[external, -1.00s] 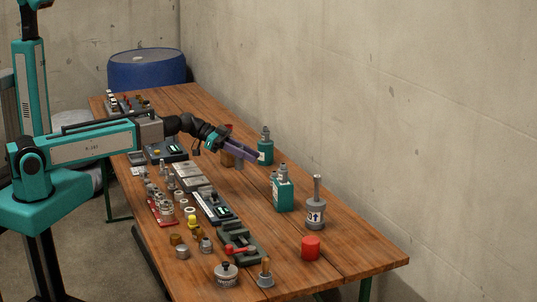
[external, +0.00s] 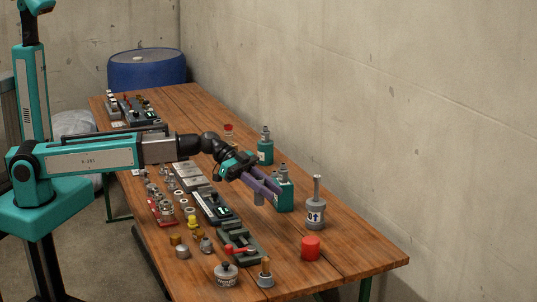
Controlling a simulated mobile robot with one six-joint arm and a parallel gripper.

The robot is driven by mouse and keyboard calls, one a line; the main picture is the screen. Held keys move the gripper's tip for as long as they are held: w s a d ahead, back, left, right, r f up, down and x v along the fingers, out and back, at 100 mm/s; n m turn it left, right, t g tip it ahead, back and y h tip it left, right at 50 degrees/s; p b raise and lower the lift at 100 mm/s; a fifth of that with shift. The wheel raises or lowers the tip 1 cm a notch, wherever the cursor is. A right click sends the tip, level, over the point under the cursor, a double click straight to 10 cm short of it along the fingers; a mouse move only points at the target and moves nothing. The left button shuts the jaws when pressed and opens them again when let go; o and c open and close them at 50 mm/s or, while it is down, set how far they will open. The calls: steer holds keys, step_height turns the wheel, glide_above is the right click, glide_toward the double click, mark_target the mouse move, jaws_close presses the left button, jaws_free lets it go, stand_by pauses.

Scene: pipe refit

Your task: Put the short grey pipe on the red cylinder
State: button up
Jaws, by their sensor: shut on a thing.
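The short grey pipe (external: 259,194) is held upright between the purple fingers of my gripper (external: 266,186), which is shut on it. The fingers hide part of the pipe. The red cylinder (external: 310,248) stands by itself near the table's right front end. It is to the right of and nearer the camera than my gripper, and nothing is on top of it.
Fittings and a dark fixture (external: 241,240) fill the left side. The wooden table (external: 345,258) is clear around the red cylinder.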

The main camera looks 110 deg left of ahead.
steer(key=w+d+m+h, duration=0.1)
steer(key=w+d, duration=0.1)
steer(key=d, duration=0.7)
steer(key=shift+w+d+g, duration=0.3)
steer(key=shift+w+d, duration=0.05)
steer(key=shift+w, duration=0.1)
steer(key=p, duration=0.3)
glide_above(310, 246)
steer(key=w+a, duration=0.1)
steer(key=w, duration=0.1)
steer(key=shift+s+a+f, duration=0.1)
steer(key=shift+s+f, duration=0.1)
steer(key=shift+f, duration=0.5)
steer(key=f+p, duration=0.1)
steer(key=w+f+p, duration=0.1)
steer(key=f, duration=0.1)
steer(key=shift+f, duration=0.25)
steer(key=shift+f, duration=0.15)
